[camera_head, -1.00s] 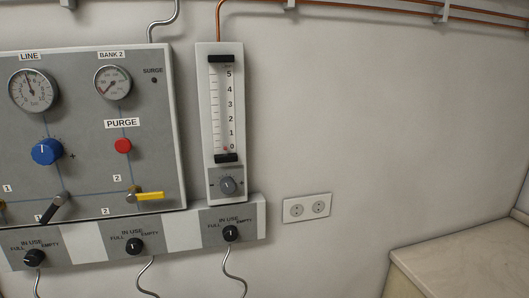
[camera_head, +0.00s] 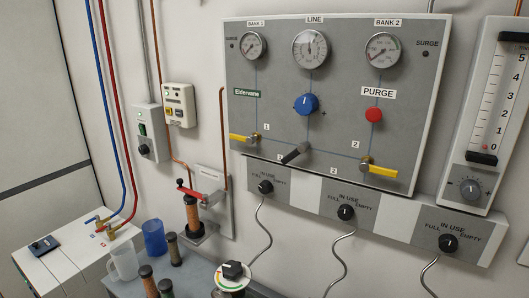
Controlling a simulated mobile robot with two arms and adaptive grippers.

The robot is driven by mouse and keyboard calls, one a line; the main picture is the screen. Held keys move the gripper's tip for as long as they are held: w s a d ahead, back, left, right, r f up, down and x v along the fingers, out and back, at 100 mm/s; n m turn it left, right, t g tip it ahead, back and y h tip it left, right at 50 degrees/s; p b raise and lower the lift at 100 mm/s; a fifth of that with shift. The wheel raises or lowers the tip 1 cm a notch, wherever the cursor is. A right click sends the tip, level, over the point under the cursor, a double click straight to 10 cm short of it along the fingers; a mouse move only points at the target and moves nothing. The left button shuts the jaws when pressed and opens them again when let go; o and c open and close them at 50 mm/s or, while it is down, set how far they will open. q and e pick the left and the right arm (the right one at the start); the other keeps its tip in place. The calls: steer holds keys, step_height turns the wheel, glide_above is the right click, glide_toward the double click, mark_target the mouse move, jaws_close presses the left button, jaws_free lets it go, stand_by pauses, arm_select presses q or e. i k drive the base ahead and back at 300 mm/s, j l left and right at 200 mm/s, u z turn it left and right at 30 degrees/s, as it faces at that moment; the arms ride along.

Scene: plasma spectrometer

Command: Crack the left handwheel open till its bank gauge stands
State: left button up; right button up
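The grey gas panel (camera_head: 330,110) hangs on the wall in the upper middle. Its BANK 1 gauge (camera_head: 253,46) is at the upper left, the LINE gauge (camera_head: 310,49) in the middle and the BANK 2 gauge (camera_head: 382,51) at the right. The gauge readings are too small to tell surely. A blue knob (camera_head: 305,104) sits below the LINE gauge. Yellow levers stand at the lower left (camera_head: 242,138) and lower right (camera_head: 380,169), with a black lever (camera_head: 294,153) between them. I cannot make out a bank handwheel. Neither gripper is in view.
Below the panel, a strip (camera_head: 380,215) carries three black IN USE knobs with hoses hanging down. A flowmeter (camera_head: 490,110) is at the right.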

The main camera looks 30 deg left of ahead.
mark_target(233, 269)
steer(key=u, duration=0.85)
